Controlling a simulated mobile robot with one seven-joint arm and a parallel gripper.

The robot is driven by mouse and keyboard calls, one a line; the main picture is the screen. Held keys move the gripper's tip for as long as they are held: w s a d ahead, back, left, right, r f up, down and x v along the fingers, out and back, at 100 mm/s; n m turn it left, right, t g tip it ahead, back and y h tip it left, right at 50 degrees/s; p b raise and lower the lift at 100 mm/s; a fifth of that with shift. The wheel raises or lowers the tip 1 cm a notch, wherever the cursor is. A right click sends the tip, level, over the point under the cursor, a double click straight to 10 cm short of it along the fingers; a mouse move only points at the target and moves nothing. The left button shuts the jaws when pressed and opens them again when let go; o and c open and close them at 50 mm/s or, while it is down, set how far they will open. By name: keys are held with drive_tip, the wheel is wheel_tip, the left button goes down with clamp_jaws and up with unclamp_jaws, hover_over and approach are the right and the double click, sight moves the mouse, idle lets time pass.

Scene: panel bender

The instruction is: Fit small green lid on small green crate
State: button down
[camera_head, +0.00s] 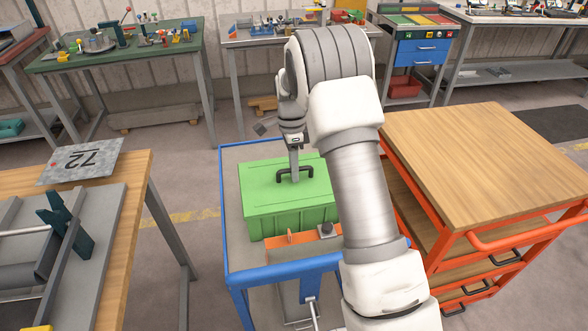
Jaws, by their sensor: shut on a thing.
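The small green lid (263,181) lies on top of the small green crate (290,220), on the blue-framed trolley. The lid has a black handle in its middle. My gripper (295,174) points down over the lid and is shut on its handle. Lid and crate look lined up, but the right side is hidden behind my arm, so I cannot tell if the lid sits flush there.
The blue trolley (224,205) also holds an orange part (290,239) in front of the crate. A wood-topped orange cart (480,150) stands close on the right. A wooden workbench (122,225) with a grey plate marked 72 (82,160) stands on the left.

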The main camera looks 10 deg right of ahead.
drive_tip(key=c, duration=0.8)
unclamp_jaws()
drive_tip(key=shift+r, duration=0.1)
drive_tip(key=w+r+p, duration=0.2)
drive_tip(key=w+r, duration=0.1)
drive_tip(key=r, duration=1.3)
drive_tip(key=s+r+n+t, duration=0.2)
drive_tip(key=s+r+n, duration=0.2)
drive_tip(key=s+r, duration=0.4)
drive_tip(key=s+r+n+t, duration=0.2)
drive_tip(key=s+n, duration=0.3)
drive_tip(key=s, duration=0.4)
drive_tip(key=s+r+n+t, duration=0.2)
drive_tip(key=s+r+n, duration=0.15)
drive_tip(key=s, duration=0.45)
drive_tip(key=s+f+n, duration=0.1)
drive_tip(key=s, duration=0.1)
drive_tip(key=s+f+n+t, duration=0.1)
drive_tip(key=s+f+n, duration=0.1)
drive_tip(key=s, duration=0.1)
drive_tip(key=s+f+n, duration=0.2)
drive_tip(key=s, duration=0.1)
drive_tip(key=shift+s+f+n+t, duration=0.2)
drive_tip(key=shift+n+t, duration=0.05)
drive_tip(key=shift+t, duration=0.15)
